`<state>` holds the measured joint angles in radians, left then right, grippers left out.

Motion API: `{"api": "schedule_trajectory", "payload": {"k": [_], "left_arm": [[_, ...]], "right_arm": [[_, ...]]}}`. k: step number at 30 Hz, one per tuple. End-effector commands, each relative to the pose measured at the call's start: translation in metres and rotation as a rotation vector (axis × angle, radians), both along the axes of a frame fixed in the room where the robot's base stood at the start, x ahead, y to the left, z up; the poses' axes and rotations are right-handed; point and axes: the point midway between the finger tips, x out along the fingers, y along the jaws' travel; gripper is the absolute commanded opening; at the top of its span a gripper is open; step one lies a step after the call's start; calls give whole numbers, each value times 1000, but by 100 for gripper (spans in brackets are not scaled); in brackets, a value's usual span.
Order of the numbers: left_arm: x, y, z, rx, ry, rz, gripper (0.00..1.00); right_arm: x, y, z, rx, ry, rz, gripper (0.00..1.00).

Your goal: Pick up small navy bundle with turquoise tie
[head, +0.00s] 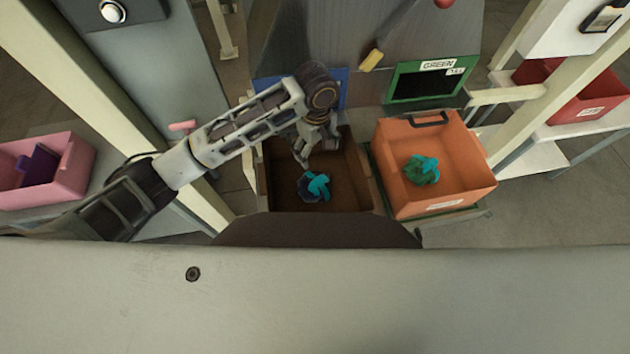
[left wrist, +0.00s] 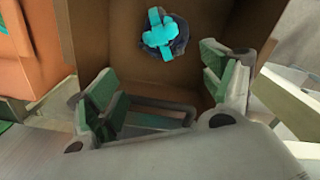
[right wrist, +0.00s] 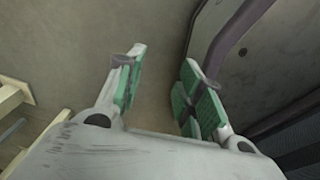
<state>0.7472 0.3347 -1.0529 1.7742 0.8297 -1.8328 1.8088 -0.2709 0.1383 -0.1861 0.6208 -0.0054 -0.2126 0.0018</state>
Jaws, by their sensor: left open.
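The small navy bundle with a turquoise tie (head: 311,187) lies on the floor of a brown open box (head: 345,172). It also shows in the left wrist view (left wrist: 164,38), near the top, beyond the fingertips. My left gripper (head: 314,155) is over the box, above and behind the bundle in the head view. Its green-padded fingers are apart and nothing is between them (left wrist: 160,85). It does not touch the bundle. My right gripper (right wrist: 160,80) is open and empty in the right wrist view, over bare floor, and is not seen in the head view.
An orange crate (head: 468,160) with a green bundle with a turquoise tie (head: 421,170) stands right of the box. A pink bin (head: 70,180) is at left and a red bin (head: 590,105) at right. A panel with a green-framed opening (head: 388,85) rises behind.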

Motion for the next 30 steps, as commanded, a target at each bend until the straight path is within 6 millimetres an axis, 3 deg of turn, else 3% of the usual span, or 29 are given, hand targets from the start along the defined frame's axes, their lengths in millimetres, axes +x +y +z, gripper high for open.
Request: {"api": "schedule_trajectory", "payload": {"k": [17, 30], "left_arm": [[1, 1, -6, 7, 1, 10, 81], [0, 2, -53, 8, 1, 10, 81]], "right_arm": [[-13, -7, -5, -8, 16, 0, 37], [-2, -9, -9, -10, 3, 1, 37]]}}
